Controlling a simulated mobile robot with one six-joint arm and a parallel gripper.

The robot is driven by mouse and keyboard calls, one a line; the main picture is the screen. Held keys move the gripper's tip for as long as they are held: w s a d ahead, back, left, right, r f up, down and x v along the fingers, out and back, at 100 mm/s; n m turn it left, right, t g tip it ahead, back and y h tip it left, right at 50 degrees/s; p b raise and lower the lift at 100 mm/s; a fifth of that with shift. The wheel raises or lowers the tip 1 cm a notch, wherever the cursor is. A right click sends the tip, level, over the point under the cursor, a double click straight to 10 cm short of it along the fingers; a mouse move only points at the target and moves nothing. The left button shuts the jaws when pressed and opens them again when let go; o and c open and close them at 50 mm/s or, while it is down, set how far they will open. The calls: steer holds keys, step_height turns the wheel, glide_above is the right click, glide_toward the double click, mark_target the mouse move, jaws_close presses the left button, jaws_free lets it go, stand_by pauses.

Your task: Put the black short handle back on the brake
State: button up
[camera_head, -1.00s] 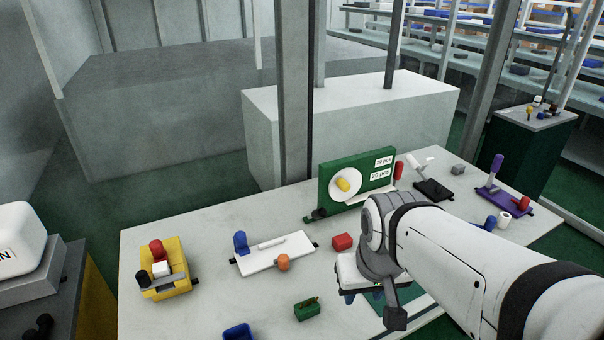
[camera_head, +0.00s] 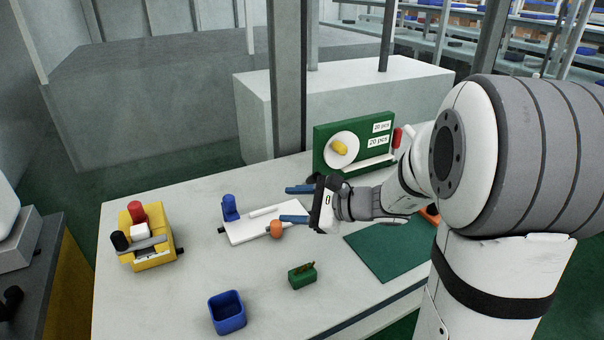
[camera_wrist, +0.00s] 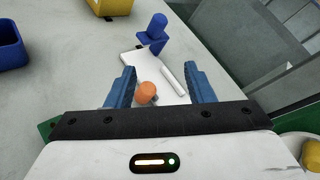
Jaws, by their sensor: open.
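My gripper (camera_head: 290,204) is open and empty, its blue fingers pointing left above the right part of a white plate (camera_head: 240,235). In the wrist view, the orange knob (camera_wrist: 147,92) and white rod (camera_wrist: 172,79) show between the fingers (camera_wrist: 159,82), with the plate (camera_wrist: 138,60) beyond. A blue upright handle (camera_head: 230,207) stands on the plate's left end. On the left, a yellow device (camera_head: 152,258) carries a red knob, a white block, a grey lever and a short black cylinder (camera_head: 119,241) at its left. I cannot tell for certain which device is the brake.
An empty blue bin (camera_head: 227,313) and a small green block (camera_head: 302,276) are near the table front. A green panel (camera_head: 325,150) with a white disc stands behind my gripper. A green mat (camera_head: 385,248) lies to its right. The table between yellow device and bin is clear.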

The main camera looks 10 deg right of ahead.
mark_target(313, 175)
steer(key=w+d+f+m+t+h+b, duration=0.1)
steer(key=w+d+m+t, duration=0.1)
steer(key=w+d+m, duration=0.1)
steer(key=w+d+f+m+t+h+b, duration=0.1)
steer(key=w+d+f+m+t, duration=0.1)
steer(key=w+d+m+t, duration=0.1)
steer(key=w+d+f+m+t+h+b, duration=0.1)
steer(key=w+d+m+t, duration=0.1)
steer(key=w+d+m, duration=0.2)
steer(key=shift+w+d+f+t, duration=0.3)
steer(key=shift+d+f+t, duration=0.05)
steer(key=shift+f+t, duration=0.05)
steer(key=shift+w+d, duration=0.1)
steer(key=shift+w, duration=0.25)
steer(key=x, duration=0.7)
steer(key=shift+w, duration=0.15)
jaws_close()
